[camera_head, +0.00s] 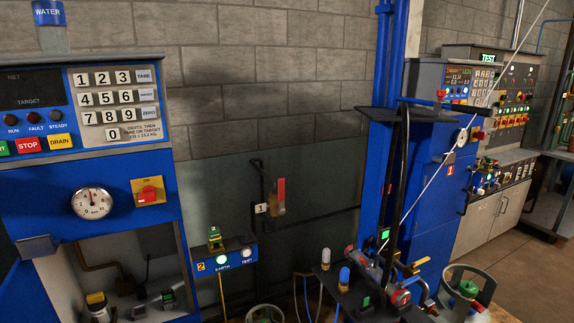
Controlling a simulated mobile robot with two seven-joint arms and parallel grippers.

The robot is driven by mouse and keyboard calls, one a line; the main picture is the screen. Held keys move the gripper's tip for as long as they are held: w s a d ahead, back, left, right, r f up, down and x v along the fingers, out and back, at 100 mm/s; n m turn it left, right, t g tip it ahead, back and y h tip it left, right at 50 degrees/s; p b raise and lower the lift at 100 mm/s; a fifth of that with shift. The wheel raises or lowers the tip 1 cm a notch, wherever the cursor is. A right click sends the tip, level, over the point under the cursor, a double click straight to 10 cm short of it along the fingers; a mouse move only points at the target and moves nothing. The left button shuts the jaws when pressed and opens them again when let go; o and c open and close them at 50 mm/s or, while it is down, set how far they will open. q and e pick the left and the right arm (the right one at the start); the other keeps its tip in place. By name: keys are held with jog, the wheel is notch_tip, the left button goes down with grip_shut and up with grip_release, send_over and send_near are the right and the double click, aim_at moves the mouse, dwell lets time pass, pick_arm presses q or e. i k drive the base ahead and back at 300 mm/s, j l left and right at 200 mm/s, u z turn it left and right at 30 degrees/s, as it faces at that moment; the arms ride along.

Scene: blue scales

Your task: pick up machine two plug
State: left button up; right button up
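A small green and yellow plug-like piece (215,239) stands on top of a blue box (230,258) in the lower middle. A small mark on its top looks like a 2. The box carries a yellow label 2 (201,267), the word EARTH, and two lit white lamps. A yellow cable (222,297) hangs below the box; I cannot tell whether it joins the plug. Neither of my grippers shows in the head view.
A blue machine with keypad and dial (92,203) fills the left. A blue column (382,60) stands right of centre. A bench with hoses and fittings (365,283) lies below it. A red-handled valve (279,195) is on the wall panel. Floor (527,262) shows at right.

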aim_at(140, 288)
jog(key=k+j+u, duration=0.1)
jog(key=j, duration=0.5)
jog(key=k+j+u, duration=0.1)
jog(key=j, duration=0.5)
jog(key=k+j, duration=0.1)
jog(key=j, duration=0.5)
jog(key=k+j+u, duration=0.15)
jog(key=j, duration=0.45)
